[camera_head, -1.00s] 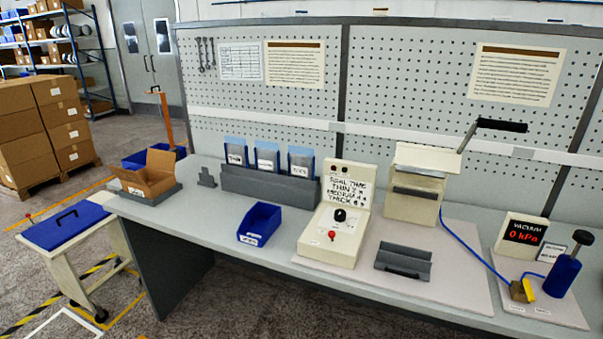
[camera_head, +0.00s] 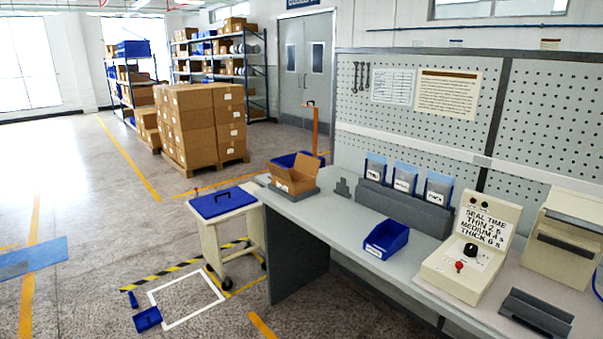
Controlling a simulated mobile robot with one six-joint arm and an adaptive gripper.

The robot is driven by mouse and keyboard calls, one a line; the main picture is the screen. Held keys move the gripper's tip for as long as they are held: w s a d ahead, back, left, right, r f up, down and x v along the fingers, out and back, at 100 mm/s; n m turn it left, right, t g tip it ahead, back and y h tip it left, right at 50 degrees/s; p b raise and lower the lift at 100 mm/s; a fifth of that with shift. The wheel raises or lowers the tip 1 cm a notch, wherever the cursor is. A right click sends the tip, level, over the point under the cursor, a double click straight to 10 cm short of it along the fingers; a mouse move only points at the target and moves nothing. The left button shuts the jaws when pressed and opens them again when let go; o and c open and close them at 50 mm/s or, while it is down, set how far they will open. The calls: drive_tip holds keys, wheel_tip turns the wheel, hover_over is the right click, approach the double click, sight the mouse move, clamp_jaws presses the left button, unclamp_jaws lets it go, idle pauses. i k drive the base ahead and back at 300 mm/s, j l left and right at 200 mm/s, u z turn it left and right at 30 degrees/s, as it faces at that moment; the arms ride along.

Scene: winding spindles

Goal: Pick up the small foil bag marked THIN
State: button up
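Several foil bags with blue edges stand upright in a grey rack on the bench. The leftmost bag (camera_head: 375,168) has a small white label; the lettering is too small to read surely now, but a second ago it looked like THIN. The middle bag (camera_head: 405,177) and right bag (camera_head: 438,189) stand beside it in the same grey rack (camera_head: 400,208). My gripper is not in view.
On the bench (camera_head: 335,225) are an open cardboard box (camera_head: 293,178), a blue bin (camera_head: 386,240) and a sealer control box (camera_head: 470,255) listing seal times. A cart with a blue top (camera_head: 222,203) stands left of the bench. Open floor lies farther left.

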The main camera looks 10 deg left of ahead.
sight(375, 166)
drive_tip(key=i+j, duration=0.4)
drive_tip(key=i, duration=0.15)
drive_tip(key=i+j+z, duration=0.1)
drive_tip(key=i+j, duration=0.3)
drive_tip(key=i, duration=0.15)
